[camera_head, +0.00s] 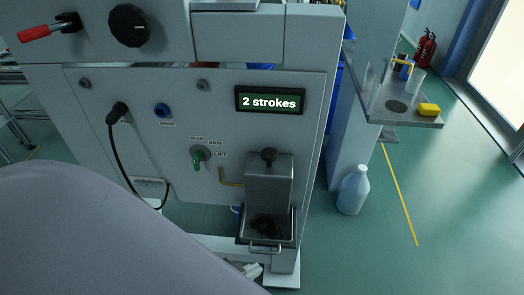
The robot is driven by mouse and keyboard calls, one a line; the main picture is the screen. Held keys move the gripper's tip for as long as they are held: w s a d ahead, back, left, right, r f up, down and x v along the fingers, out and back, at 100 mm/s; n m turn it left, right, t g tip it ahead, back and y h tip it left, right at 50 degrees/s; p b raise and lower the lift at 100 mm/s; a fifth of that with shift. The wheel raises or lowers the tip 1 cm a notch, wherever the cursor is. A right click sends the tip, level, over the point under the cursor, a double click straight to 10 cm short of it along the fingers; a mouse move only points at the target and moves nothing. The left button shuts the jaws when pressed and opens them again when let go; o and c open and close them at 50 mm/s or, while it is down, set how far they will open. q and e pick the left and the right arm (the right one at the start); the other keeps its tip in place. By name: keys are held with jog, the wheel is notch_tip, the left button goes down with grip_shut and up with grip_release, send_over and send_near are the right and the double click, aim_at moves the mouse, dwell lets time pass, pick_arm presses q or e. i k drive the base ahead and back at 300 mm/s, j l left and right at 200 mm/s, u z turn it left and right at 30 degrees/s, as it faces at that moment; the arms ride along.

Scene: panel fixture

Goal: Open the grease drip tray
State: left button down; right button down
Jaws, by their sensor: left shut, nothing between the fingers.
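The grease drip tray (243,240) sits at the foot of the grey grease unit (268,185) on the front of the panel. It sticks out in front of the unit, and its dark inside shows from above. A thin bar handle (265,249) runs along its front. My left gripper (250,270) is small and pale in the view, just below and in front of the handle. It is shut and empty; whether it touches the handle cannot be told. My large grey arm link covers the lower left. My right gripper is not in view.
The panel carries a display reading "2 strokes" (270,100), a green selector (197,158), a black cable plug (117,113) and a red-handled lever (38,32). A pale jug (353,190) stands on the floor at right.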

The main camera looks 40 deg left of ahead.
aim_at(257, 228)
jog(key=u, duration=1)
